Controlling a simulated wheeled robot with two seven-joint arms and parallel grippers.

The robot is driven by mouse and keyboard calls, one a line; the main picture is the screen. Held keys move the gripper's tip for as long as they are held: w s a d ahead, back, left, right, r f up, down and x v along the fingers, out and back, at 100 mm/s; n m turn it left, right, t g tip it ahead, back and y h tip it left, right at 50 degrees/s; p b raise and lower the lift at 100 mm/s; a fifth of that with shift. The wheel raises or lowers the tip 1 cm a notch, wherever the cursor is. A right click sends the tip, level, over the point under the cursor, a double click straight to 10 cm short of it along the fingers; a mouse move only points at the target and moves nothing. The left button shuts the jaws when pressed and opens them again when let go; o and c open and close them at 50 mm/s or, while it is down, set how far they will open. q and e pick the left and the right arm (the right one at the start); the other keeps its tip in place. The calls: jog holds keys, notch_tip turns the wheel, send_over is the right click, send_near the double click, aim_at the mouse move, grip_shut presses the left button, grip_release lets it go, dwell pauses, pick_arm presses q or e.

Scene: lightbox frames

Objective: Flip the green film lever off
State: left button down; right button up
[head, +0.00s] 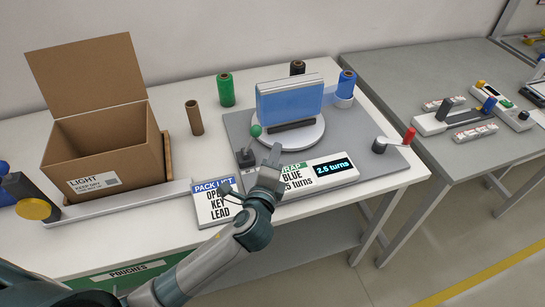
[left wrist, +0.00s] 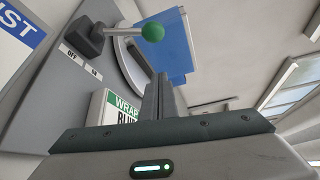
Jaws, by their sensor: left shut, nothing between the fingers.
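The green film lever has a round green knob (head: 256,131) on a short rod above a dark base (head: 246,157), at the left front of the grey wrapping station. In the left wrist view the knob (left wrist: 153,31) stands out to the right of its base (left wrist: 85,38), leaning toward the ON side of the OFF and ON labels (left wrist: 82,62). My left gripper (head: 275,155) is shut and empty, just right of and in front of the lever, apart from it. Its closed fingers (left wrist: 160,98) point up below the knob in the left wrist view. My right gripper is not in view.
A blue-wrapped block (head: 290,100) stands on the round turntable behind the lever. A WRAP sign with a display (head: 333,169) and a PACK LIST card (head: 214,205) lie in front. An open cardboard box (head: 100,145) is at left. A red-handled crank (head: 409,136) is at right.

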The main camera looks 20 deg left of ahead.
aim_at(251, 140)
pick_arm(q)
jog(key=w+a+p, duration=0.3)
jog(key=w+a, duration=0.1)
jog(key=shift+w+r, duration=0.1)
jog(key=shift+r, duration=0.05)
dwell(0.4)
jog(key=shift+a, duration=0.1)
